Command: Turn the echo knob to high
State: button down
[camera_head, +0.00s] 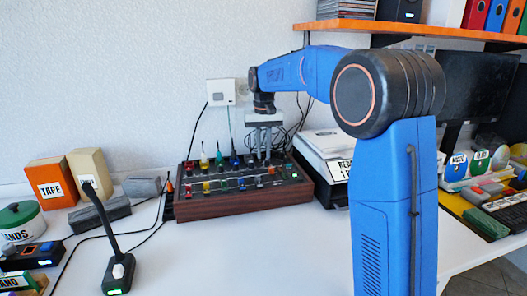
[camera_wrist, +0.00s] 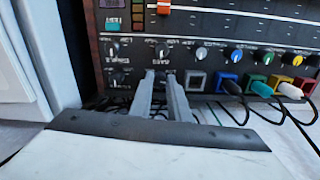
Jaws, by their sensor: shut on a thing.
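The mixing console (camera_head: 232,207) with wooden sides stands on the white table against the wall. My gripper (camera_head: 266,158) reaches down onto its right rear part. In the wrist view, my gripper (camera_wrist: 164,80) has its two fingers closed around a small knob on the panel. The fingers hide most of that knob, so its pointer direction cannot be read. The lettering is too small to read surely as echo.
Two dark knobs (camera_wrist: 113,50) lie left of the fingers; a grey knob (camera_wrist: 201,53) and coloured knobs lie right. Coloured plugs with cables (camera_wrist: 262,89) stand close by. A white device (camera_head: 322,150) is right of the console; a microphone (camera_head: 118,272) stands front left.

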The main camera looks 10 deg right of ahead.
aim_at(264, 154)
jog(key=shift+m, duration=1.5)
jog(key=c, duration=1.7)
grip_release()
jog(key=shift+o, duration=0.2)
notch_tip(264, 154, up, 18)
jog(key=shift+f, duration=0.25)
